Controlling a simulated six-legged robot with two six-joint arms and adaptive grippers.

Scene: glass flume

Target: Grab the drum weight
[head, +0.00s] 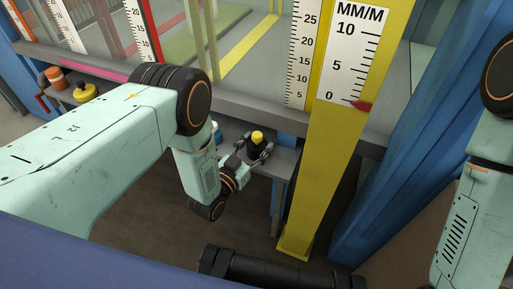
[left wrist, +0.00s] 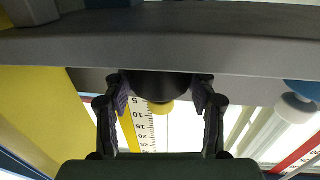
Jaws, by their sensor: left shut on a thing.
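The drum weight (head: 257,145), as I take it, is a dark, rounded thing with a yellow top. It is at the grey shelf below the glass in the head view. My left gripper (head: 252,153) is shut on it, with a finger on each side. In the left wrist view the dark body of the weight (left wrist: 158,86) sits between the two fingers of my left gripper (left wrist: 160,100), its yellow part showing just below. I cannot tell whether it still touches the shelf. My right gripper is out of view.
A yellow post (head: 325,175) with a scale stands right of the weight. A blue and white item (left wrist: 300,100) is near the gripper in the left wrist view. An orange item (head: 55,77) and a yellow item (head: 85,92) stand on the far left ledge (head: 110,97).

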